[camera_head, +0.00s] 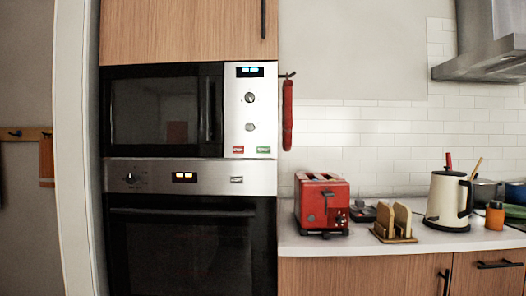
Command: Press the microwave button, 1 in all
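The microwave (155,108) is built into a wooden cabinet column, above an oven. Its dark door is shut, with a vertical handle (209,110) at the door's right side. The silver control panel (250,140) on the right has a lit display (250,71) and two round knobs. At the panel's bottom are a small red button (238,150) and a small green button (263,150). Their labels are too small to read. My gripper is not in view.
The oven (190,230) sits directly below. On the counter (350,243) to the right stand a red toaster (310,203), a wooden rack (393,224) and a cream kettle (446,202). A red item (287,115) hangs beside the microwave. The space before the microwave looks clear.

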